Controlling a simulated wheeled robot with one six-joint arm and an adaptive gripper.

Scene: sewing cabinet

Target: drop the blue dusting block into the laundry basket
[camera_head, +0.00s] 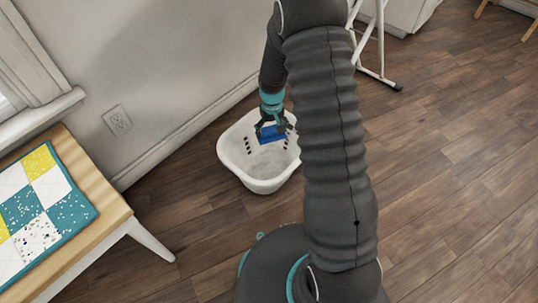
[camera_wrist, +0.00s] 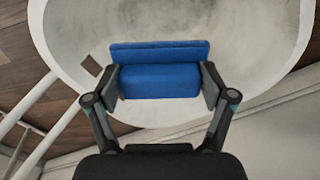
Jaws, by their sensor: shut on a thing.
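The blue dusting block (camera_wrist: 160,80) is held between the two fingers of my gripper (camera_wrist: 160,88) in the wrist view. In the head view the block (camera_head: 271,134) shows in front of the inside of the white laundry basket (camera_head: 262,186). My gripper (camera_head: 272,124) points down over the basket and is shut on the block. In the wrist view the basket's pale inside (camera_wrist: 240,40) lies behind the block, with its rim curving around it. The exact height of the block over the basket floor is hard to tell. The basket looks empty.
The basket stands on the wood floor (camera_head: 440,170) near the wall (camera_head: 180,60). A wooden table (camera_head: 105,215) with a patchwork quilt piece (camera_head: 45,205) is at the left. White metal legs (camera_head: 375,75) stand at the back right. The floor at the right is clear.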

